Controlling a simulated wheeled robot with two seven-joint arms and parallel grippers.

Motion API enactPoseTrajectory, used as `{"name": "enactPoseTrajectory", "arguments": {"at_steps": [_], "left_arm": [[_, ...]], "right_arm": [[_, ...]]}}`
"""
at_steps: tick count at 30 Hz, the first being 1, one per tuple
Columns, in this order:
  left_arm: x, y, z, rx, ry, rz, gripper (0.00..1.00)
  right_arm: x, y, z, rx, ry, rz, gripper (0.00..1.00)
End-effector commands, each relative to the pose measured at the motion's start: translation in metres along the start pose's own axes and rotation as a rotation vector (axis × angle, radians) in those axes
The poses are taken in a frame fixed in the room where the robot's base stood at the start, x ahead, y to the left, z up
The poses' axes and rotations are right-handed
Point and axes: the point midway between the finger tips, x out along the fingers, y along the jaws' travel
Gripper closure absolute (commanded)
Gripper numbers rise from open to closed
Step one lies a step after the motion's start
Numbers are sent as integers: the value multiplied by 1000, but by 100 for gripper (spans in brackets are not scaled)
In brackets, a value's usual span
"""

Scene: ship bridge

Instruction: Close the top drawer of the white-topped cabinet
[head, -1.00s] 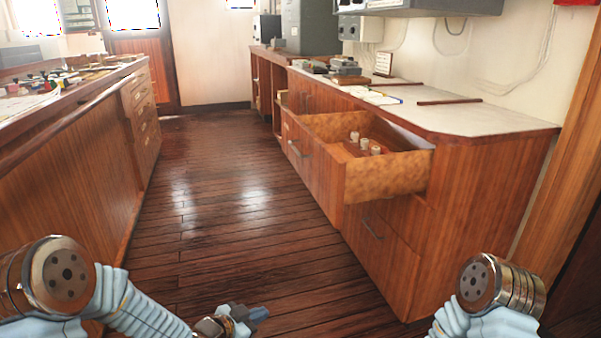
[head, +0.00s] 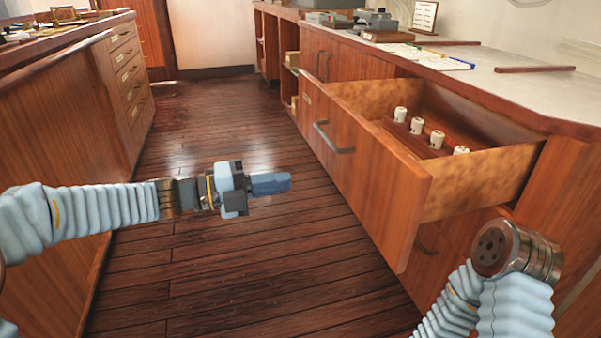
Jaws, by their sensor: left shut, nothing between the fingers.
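The white-topped cabinet (head: 480,72) runs along the right side. Its top drawer (head: 365,185) is pulled well out over the floor, with a dark bar handle (head: 333,140) on its wooden front. Several small white cylindrical items (head: 417,126) stand inside the drawer. My left gripper (head: 270,183) is shut and empty, pointing right, over the floor to the left of the drawer front and apart from it. My right arm shows at the lower right in front of the cabinet, but its gripper is out of view.
A wooden counter with drawers (head: 125,75) stands on the left. The plank floor (head: 220,270) between is clear. Papers (head: 430,57) and grey devices (head: 375,20) lie on the cabinet top.

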Motion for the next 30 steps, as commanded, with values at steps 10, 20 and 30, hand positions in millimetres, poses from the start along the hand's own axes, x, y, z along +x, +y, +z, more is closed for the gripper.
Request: {"name": "enactPoseTrajectory", "arguments": {"at_steps": [10, 20, 30], "left_arm": [[72, 1, 0, -4, 3, 0, 100], [121, 0, 0, -6, 0, -1, 100], [128, 0, 0, -5, -2, 0, 100]], "right_arm": [[0, 0, 0, 0, 0, 0, 57], [0, 0, 0, 0, 0, 0, 57], [0, 0, 0, 0, 0, 0, 57]]}}
